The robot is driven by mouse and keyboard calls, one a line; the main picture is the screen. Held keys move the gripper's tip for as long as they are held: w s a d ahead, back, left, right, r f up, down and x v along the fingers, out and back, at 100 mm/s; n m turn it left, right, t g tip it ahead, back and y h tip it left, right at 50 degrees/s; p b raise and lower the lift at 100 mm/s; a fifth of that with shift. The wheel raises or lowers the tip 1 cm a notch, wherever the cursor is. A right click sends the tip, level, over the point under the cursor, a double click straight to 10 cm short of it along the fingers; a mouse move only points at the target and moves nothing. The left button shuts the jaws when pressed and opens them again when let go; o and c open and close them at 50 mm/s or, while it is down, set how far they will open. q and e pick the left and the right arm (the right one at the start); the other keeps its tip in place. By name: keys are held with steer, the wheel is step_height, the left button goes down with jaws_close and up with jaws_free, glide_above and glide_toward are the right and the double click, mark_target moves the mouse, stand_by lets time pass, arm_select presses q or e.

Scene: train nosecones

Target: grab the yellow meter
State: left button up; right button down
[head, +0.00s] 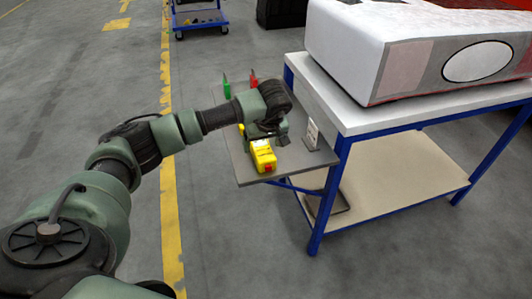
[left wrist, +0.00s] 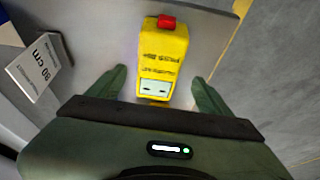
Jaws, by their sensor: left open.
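The yellow meter (head: 263,156) lies on a grey side shelf attached to the table, near the shelf's front edge. It has a red part at one end and a small pale display. In the left wrist view the meter (left wrist: 163,55) lies with its display end toward my left gripper (left wrist: 155,88). The two green fingers stand apart, one on each side of the display end, with gaps between them and the meter. In the head view my left gripper (head: 266,138) is just above and behind the meter and covers part of it. My right gripper is not in view.
A blue-framed table (head: 400,118) carries a large white and red nosecone (head: 365,50). A blue cart (head: 198,18) stands behind.

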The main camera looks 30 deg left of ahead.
mark_target(263, 149)
arm_select(q)
steer(key=x, duration=0.2)
steer(key=p+x, duration=0.1)
steer(key=x, duration=0.2)
steer(key=shift+d+f, duration=0.1)
steer(key=shift+d, duration=0.1)
jaws_close()
